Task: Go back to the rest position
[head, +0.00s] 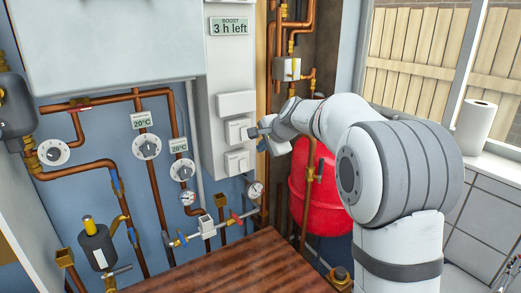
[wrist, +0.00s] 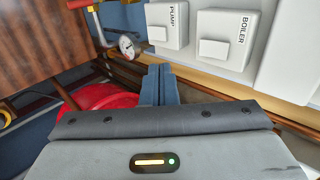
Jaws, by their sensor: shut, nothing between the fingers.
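My gripper (head: 262,134) is at the end of my raised arm, just right of the upper white switch (head: 237,131) in the head view. Its blue-grey fingers (wrist: 160,84) are together and empty in the wrist view. Two white rocker switches, marked PUMP (wrist: 165,24) and BOILER (wrist: 226,38), show beyond the fingertips, apart from them in the picture. Whether any part of the gripper touches the panel is hard to tell in the head view. No marker of a rest position shows.
A red tank (head: 318,190) stands behind my arm. Copper pipes, dials and a pressure gauge (head: 256,189) crowd the wall. A brown wooden top (head: 235,270) lies below, clear where visible.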

